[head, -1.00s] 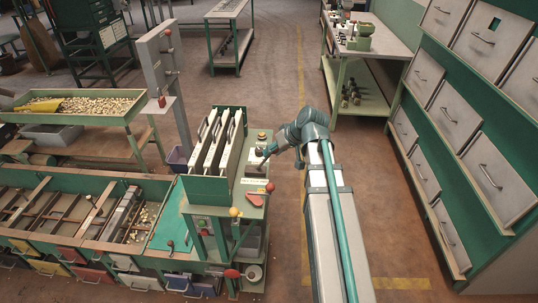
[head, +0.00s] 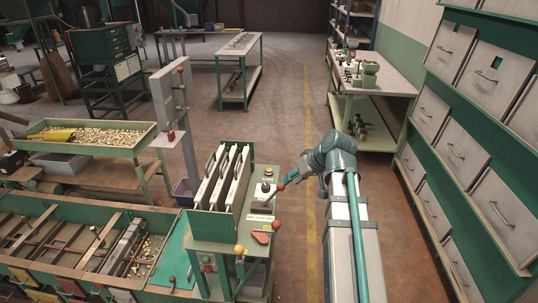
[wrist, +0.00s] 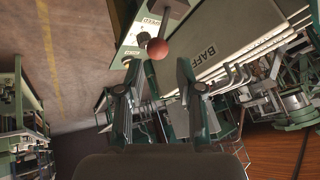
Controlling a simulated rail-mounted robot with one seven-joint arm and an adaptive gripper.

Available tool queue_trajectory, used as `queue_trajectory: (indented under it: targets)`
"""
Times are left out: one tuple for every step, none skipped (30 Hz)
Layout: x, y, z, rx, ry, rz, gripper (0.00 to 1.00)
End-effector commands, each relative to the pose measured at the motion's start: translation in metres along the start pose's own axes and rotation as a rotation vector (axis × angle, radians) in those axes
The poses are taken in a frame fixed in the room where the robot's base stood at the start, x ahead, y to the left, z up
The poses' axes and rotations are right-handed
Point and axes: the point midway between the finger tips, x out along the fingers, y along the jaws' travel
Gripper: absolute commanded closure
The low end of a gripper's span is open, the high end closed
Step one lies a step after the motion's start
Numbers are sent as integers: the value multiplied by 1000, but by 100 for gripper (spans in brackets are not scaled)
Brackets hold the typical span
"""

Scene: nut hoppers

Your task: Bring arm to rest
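My arm (head: 336,158) is folded at the top of my column, reaching left toward the green machine with upright grey plates (head: 222,180). My gripper (head: 281,187) is small in the head view, beside the machine's control panel (head: 262,198). In the wrist view, my gripper (wrist: 158,68) has its two fingers spread apart with nothing between them. A red ball knob on a lever (wrist: 157,48) shows just beyond the fingertips, apart from them. A plate lettered "BAFF" (wrist: 215,45) lies beyond.
Hopper bins (head: 70,235) stand at left, with a nut tray (head: 90,133) behind. Grey drawers (head: 450,150) line the right side. A workbench (head: 385,82) stands at back right. The floor aisle (head: 285,110) between machine and bench is clear.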

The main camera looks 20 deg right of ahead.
Motion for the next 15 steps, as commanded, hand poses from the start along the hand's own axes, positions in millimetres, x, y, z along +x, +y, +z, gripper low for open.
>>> queue_trajectory:
  targets:
    - [0,0,0,4,0,0,64]
    - [0,0,0,11,1,0,64]
    - [0,1,-1,26,4,3,64]
    - [0,2,-2,40,7,10,64]
    - [0,5,-2,61,10,25,64]
    - [0,11,1,94,15,58,64]
    - [4,18,7,125,9,84,64]
    - [10,22,13,144,1,95,64]
    - [20,27,21,166,-15,107,64]
    - [27,30,28,182,-27,116,64]
    - [36,33,35,196,-41,124,64]
    - [47,36,46,216,-60,135,64]
    - [56,38,54,230,-77,143,64]
    - [66,40,63,243,-94,149,64]
    - [79,43,76,260,-119,159,64]
